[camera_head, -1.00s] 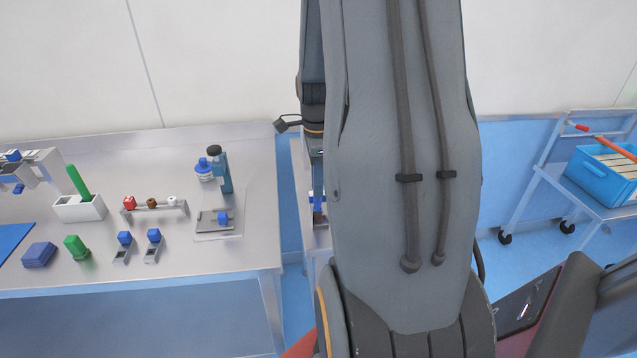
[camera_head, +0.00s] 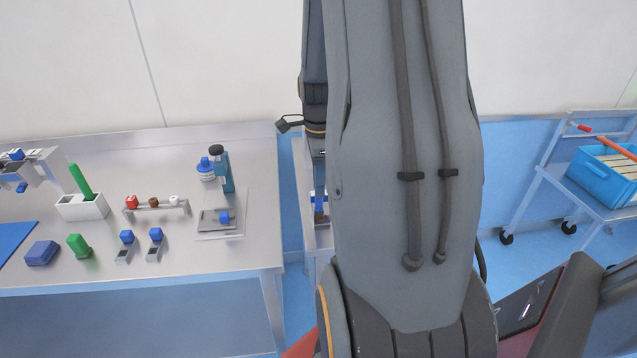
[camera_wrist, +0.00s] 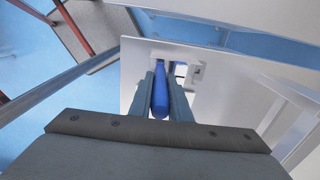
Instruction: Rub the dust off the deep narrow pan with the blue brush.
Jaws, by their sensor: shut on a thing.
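In the wrist view my gripper (camera_wrist: 161,82) is shut on the blue brush (camera_wrist: 160,98), with one grey finger on each side of its long blue handle. The handle's far end meets a white block (camera_wrist: 162,58) on a metal surface; its bristles are hidden. In the head view my arm covers most of this spot, and a bit of blue (camera_head: 319,196) shows low beside it. I cannot clearly make out the deep narrow pan or its dust in either view.
A small metal fitting (camera_wrist: 197,72) stands right of the brush. In the head view a steel table (camera_head: 240,255) on the left holds a white holder with a green handle (camera_head: 82,207), bottles (camera_head: 221,170) and small blocks. A cart with a blue crate (camera_head: 601,178) stands right.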

